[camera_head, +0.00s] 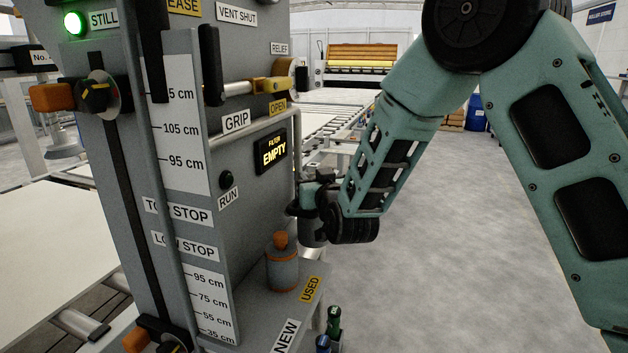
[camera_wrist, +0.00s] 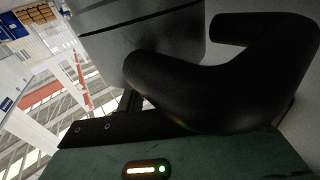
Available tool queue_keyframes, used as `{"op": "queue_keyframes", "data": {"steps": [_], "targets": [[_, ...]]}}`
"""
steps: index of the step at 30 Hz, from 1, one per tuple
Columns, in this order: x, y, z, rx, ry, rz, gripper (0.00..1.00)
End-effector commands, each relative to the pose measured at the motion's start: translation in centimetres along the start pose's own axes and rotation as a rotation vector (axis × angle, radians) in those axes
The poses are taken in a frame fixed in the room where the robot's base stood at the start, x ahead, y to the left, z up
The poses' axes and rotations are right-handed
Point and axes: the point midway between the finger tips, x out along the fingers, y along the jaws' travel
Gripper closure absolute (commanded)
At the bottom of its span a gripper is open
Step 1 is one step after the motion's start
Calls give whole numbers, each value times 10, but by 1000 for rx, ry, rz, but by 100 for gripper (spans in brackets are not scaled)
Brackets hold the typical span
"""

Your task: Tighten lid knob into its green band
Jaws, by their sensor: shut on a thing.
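My gripper (camera_head: 306,205) is beside the right side of the grey machine column, just below the display reading "FILTER EMPTY" (camera_head: 272,151). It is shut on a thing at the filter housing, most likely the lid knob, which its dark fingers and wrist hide. I cannot make out the green band or the knob's pointer in either view.
A grey canister with an orange top (camera_head: 282,265) stands on the ledge by the "USED" label (camera_head: 311,289). Green and blue bottles (camera_head: 333,322) stand below, near the "NEW" label (camera_head: 286,337). A grip lever (camera_head: 240,88) juts out above. The floor to the right is clear.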

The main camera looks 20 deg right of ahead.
Motion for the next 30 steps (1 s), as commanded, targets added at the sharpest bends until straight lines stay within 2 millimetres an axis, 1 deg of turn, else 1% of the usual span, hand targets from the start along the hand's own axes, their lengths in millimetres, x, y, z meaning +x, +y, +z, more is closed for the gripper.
{"op": "queue_keyframes", "data": {"steps": [1, 2, 3, 4, 13, 17, 20, 30], "targets": [[0, 0, -1, 0, 3, 0, 87], [0, 0, -1, 0, 3, 0, 56], [0, 0, -1, 0, 3, 0, 45], [0, 0, -1, 0, 3, 0, 43], [-1, 0, 0, 0, 1, -1, 43], [-13, 0, 0, 0, 2, -2, 43], [-30, 0, 1, 0, 2, -3, 43], [-111, -1, 2, 0, 2, -3, 43]]}}
